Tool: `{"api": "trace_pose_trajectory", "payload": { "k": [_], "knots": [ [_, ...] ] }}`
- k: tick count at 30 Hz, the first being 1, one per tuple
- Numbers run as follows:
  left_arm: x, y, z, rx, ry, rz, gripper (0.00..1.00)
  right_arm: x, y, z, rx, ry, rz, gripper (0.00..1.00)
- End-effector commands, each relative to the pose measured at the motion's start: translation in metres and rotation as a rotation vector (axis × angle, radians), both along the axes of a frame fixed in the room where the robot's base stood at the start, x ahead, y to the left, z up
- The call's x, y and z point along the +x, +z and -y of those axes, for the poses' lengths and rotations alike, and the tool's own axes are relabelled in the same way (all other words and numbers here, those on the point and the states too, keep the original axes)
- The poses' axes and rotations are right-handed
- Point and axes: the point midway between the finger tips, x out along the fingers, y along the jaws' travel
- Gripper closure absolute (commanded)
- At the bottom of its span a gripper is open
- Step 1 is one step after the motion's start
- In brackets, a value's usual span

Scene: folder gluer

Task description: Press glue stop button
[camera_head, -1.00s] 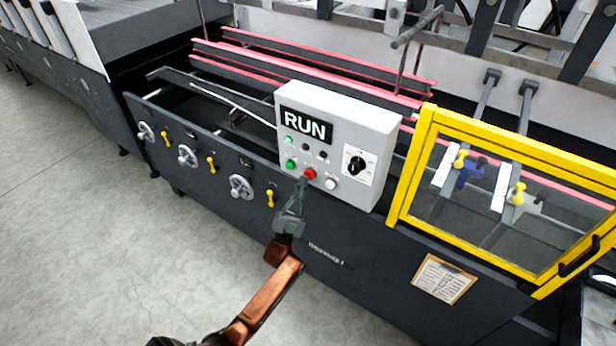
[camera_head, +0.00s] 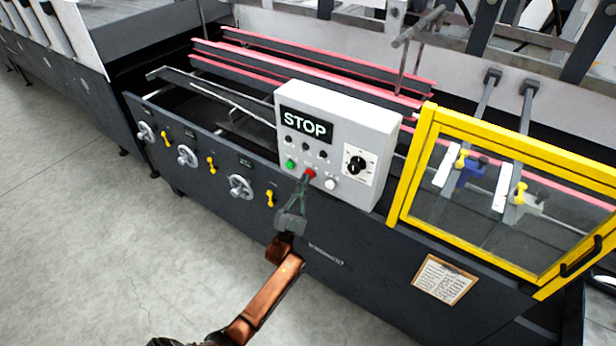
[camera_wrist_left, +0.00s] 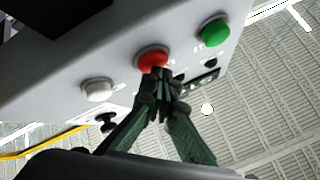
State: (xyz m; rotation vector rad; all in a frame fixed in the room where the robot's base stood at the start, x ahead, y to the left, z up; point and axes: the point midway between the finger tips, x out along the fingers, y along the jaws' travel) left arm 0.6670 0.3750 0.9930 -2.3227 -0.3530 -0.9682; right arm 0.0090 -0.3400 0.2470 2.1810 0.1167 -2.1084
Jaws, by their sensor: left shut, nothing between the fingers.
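A light grey control box (camera_head: 375,122) stands on the dark machine. Its display (camera_head: 305,126) reads STOP. On its front are a red button (camera_head: 310,173), a green button (camera_head: 291,163) to the left, and a white button (camera_head: 330,184) to the right. My left gripper (camera_head: 305,180) is shut and empty, its fingertips at the red button and covering part of it. In the left wrist view the closed fingertips (camera_wrist_left: 158,78) meet the lower edge of the red button (camera_wrist_left: 151,58); they appear to touch it. My right gripper is not in view.
A black rotary knob (camera_head: 357,165) sits on the box's right side. A yellow-framed clear guard (camera_head: 410,172) stands to the right. Handwheels (camera_head: 240,187) and yellow levers (camera_head: 270,198) stick out of the front panel on the left. The floor (camera_head: 90,230) in front is clear.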

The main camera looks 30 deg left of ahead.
Motion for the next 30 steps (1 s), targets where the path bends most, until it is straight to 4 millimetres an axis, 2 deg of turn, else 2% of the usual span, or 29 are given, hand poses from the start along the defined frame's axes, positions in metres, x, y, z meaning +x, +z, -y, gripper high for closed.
{"api": "trace_pose_trajectory", "payload": {
  "k": [10, 21, 30],
  "knots": [
    [-0.002, 0.0, 0.0, 0.0, 0.0, -0.001, 1.0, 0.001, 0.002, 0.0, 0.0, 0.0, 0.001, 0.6],
    [-0.019, 0.0, -0.001, 0.001, 0.001, -0.001, 1.0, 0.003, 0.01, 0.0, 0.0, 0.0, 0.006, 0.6],
    [-0.019, 0.0, -0.001, 0.0, 0.0, -0.001, 1.0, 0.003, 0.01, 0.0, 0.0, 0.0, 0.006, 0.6]
  ]
}}
